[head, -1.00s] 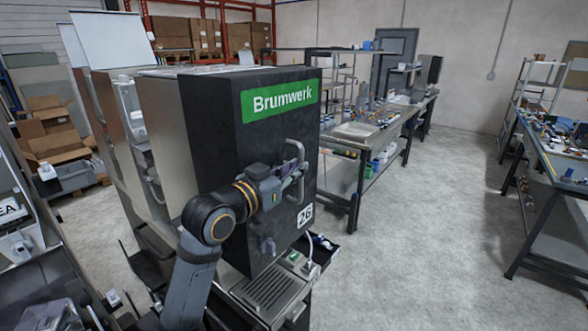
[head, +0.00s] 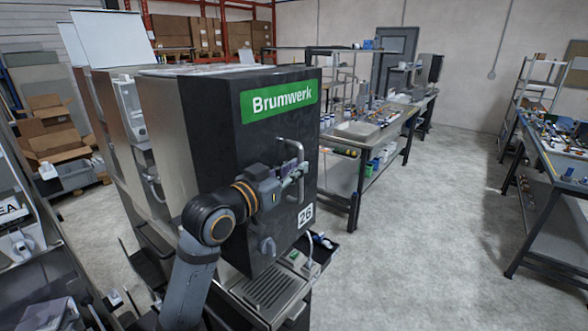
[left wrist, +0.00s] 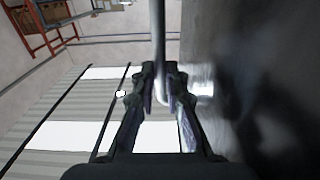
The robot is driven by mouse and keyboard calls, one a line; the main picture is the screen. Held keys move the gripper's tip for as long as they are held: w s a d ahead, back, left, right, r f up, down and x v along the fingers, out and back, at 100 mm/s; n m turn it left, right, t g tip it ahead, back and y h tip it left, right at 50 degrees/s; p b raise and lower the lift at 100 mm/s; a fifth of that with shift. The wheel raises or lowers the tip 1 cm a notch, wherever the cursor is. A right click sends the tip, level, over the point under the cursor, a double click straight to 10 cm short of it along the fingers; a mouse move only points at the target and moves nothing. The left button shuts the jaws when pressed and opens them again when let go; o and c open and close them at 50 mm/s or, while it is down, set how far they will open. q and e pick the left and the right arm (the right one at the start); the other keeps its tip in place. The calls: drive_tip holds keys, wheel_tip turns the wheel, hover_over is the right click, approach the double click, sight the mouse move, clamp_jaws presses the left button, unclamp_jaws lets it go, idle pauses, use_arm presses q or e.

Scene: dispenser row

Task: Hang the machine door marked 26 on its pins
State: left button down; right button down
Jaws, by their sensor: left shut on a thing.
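The dark machine door marked 26 (head: 240,165) stands upright at the front of a dispenser machine (head: 165,125). It bears a green Brumwerk label at its top and a white 26 plate low on its right. My left gripper (head: 295,172) is shut on the door's grey bar handle (head: 301,155). In the left wrist view the handle bar (left wrist: 159,50) runs between the fingers (left wrist: 160,98), with the door face (left wrist: 235,60) close on the right. The hinge pins are hidden, and I cannot tell whether the door sits on them. My right gripper is not in view.
A drip tray with a grating (head: 268,290) sits under the door. More machines stand in a row to the left. A workbench (head: 375,135) stands behind on the right, another (head: 560,185) at the far right. The grey floor (head: 430,230) between is clear.

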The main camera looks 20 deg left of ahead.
use_arm(q)
drive_tip(key=shift+f+b, duration=0.65)
drive_tip(key=shift+f, duration=0.1)
drive_tip(key=shift+a, duration=0.15)
idle(0.7)
drive_tip(key=c, duration=1.4)
unclamp_jaws()
drive_tip(key=shift+a, duration=0.1)
drive_tip(key=shift+o, duration=0.5)
drive_tip(key=shift+f, duration=0.1)
drive_tip(key=shift+f, duration=0.15)
